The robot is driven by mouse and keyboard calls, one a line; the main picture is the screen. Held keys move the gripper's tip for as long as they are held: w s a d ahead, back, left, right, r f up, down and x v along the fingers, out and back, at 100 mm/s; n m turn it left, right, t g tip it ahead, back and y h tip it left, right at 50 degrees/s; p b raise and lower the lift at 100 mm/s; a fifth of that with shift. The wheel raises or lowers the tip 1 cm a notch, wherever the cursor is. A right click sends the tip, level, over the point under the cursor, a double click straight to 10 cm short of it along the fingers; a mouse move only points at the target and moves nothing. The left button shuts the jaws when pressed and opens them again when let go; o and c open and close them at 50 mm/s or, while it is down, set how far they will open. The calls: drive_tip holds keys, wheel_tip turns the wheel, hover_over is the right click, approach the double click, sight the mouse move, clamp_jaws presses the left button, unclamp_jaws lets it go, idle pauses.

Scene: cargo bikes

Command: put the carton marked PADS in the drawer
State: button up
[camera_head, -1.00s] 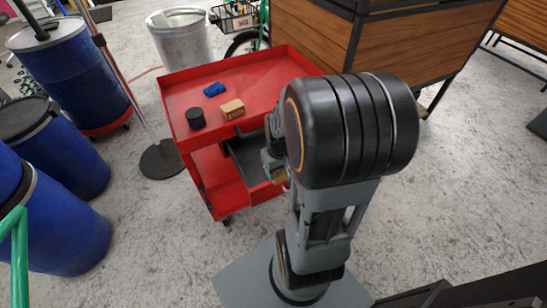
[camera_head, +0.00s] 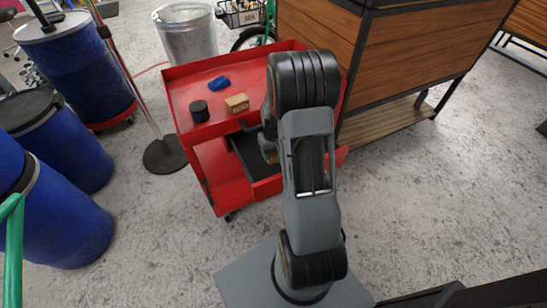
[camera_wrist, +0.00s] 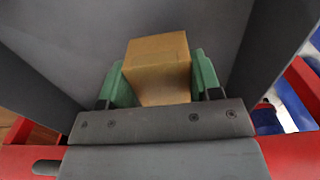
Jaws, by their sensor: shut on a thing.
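A small tan carton (camera_wrist: 158,66) is between the two green fingers of my gripper (camera_wrist: 160,82) in the wrist view. My gripper is shut on it. No marking can be read on its visible faces, so I cannot tell from them that it says PADS. The open drawer (camera_head: 268,187) of the red cart shows in the head view, with a dark grey inside and a red front. The carton is over or inside the drawer, with grey drawer surfaces around it in the wrist view. My arm hides much of the drawer and gripper in the head view.
The red cart's top (camera_head: 185,88) carries another small carton (camera_head: 237,103) with unclear print, a black cylinder (camera_head: 199,111) and a blue item (camera_head: 219,83). Blue drums (camera_head: 62,150) stand at the left. A wooden box (camera_head: 425,50) stands at the right. The floor at the right is clear.

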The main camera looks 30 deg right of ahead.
drive_tip(key=shift+w+f, duration=0.2)
drive_tip(key=shift+f, duration=1.55)
drive_tip(key=shift+f+b, duration=0.1)
drive_tip(key=shift+b, duration=0.2)
drive_tip(key=shift+f, duration=0.2)
drive_tip(key=o, duration=1)
drive_tip(key=shift+r, duration=0.1)
